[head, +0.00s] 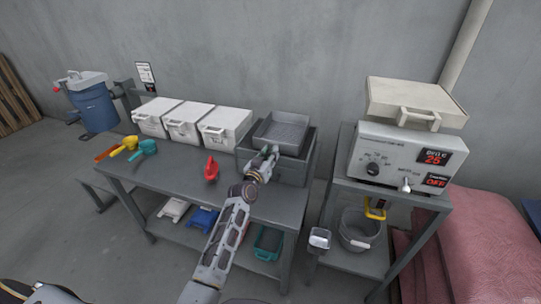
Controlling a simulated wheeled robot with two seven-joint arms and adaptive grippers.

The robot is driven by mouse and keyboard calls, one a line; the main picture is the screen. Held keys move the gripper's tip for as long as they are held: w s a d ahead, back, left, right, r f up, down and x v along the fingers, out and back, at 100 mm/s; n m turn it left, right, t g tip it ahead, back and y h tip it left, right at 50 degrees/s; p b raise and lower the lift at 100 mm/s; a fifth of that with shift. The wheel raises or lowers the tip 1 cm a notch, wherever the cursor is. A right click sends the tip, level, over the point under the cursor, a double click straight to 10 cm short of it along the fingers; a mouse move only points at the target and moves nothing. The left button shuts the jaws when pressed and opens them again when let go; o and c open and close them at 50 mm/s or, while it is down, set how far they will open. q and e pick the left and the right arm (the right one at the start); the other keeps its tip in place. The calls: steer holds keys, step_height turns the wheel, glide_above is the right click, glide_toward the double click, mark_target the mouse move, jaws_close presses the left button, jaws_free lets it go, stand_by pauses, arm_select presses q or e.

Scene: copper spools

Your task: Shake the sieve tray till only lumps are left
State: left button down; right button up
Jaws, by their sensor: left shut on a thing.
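The sieve tray (287,127) is a grey, shallow square tray. It sits at the top of a dark grey bin (302,172) at the right end of the workbench, looking slightly tilted. My left gripper (267,158) is at the tray's near side and is shut on it, seemingly at a handle that the fingers mostly hide. The inside of the tray looks plain grey; I cannot make out lumps or fine material at this size. The inside of the bin under the tray is hidden. My right gripper is not in view.
Three white lidded boxes (183,124) line the bench's back. A red tool (211,169) and coloured scoops (143,150) lie on the bench (180,168). On the right, a control unit (405,160) stands on a separate table. A bucket (361,230) is below.

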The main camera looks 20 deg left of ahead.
arm_select(q)
steer(key=shift+w+a+b, duration=0.1)
steer(key=shift+a+b, duration=0.25)
steer(key=shift+a, duration=1.7)
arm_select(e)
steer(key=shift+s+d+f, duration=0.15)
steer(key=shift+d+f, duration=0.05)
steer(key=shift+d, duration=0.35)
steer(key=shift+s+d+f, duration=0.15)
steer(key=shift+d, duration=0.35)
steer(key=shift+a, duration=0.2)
arm_select(q)
steer(key=c, duration=1.2)
jaws_free()
steer(key=shift+o, duration=0.3)
steer(key=s+a, duration=0.1)
steer(key=s, duration=1.1)
steer(key=shift+a, duration=0.2)
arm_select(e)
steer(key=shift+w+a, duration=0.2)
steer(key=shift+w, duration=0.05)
